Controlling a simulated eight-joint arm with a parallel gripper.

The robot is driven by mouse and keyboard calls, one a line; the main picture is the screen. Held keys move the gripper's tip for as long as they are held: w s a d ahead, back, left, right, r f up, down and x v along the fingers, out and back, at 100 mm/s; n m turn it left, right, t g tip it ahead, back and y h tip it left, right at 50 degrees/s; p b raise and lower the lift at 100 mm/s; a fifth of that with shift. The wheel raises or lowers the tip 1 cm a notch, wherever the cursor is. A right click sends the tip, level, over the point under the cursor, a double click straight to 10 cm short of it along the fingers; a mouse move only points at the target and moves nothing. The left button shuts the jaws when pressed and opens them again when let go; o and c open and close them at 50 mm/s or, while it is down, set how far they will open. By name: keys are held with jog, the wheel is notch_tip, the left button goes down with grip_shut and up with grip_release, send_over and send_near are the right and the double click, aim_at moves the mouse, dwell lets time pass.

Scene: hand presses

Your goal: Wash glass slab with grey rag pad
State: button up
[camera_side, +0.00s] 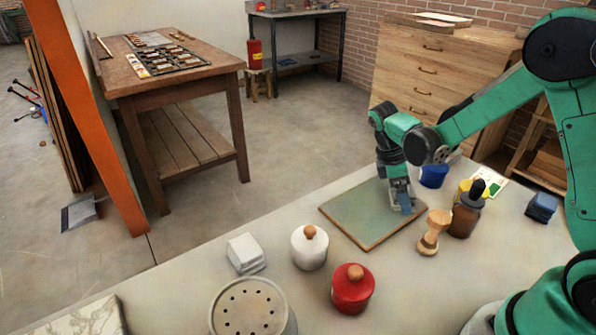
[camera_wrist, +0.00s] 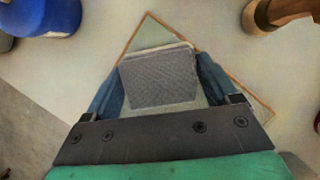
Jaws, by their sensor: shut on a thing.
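The glass slab (camera_side: 350,217) is a pale green-grey square with a thin wooden-brown edge, lying flat on the worktop. It also shows in the wrist view, where its edges (camera_wrist: 133,36) run out from behind the pad. My gripper (camera_side: 402,205) points down over the right part of the slab. In the wrist view its two blue fingers (camera_wrist: 160,85) are shut on the grey rag pad (camera_wrist: 160,78), a textured grey block with a paler far edge. The pad is at or just above the slab; I cannot tell whether it touches. Its underside is hidden.
Right of the slab stand a wooden-handled tool (camera_side: 434,232), a brown bottle (camera_side: 466,216) and a blue pot (camera_side: 433,177). A white jar (camera_side: 309,250), a red jar (camera_side: 352,291), white folded cloths (camera_side: 246,254) and a perforated tin (camera_side: 248,308) stand in front. Dark blue pads (camera_side: 541,207) lie at right.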

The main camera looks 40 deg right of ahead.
jog(key=shift+d+r, duration=0.15)
jog(key=shift+d, duration=0.25)
jog(key=shift+a+r, duration=0.1)
jog(key=shift+r, duration=3.8)
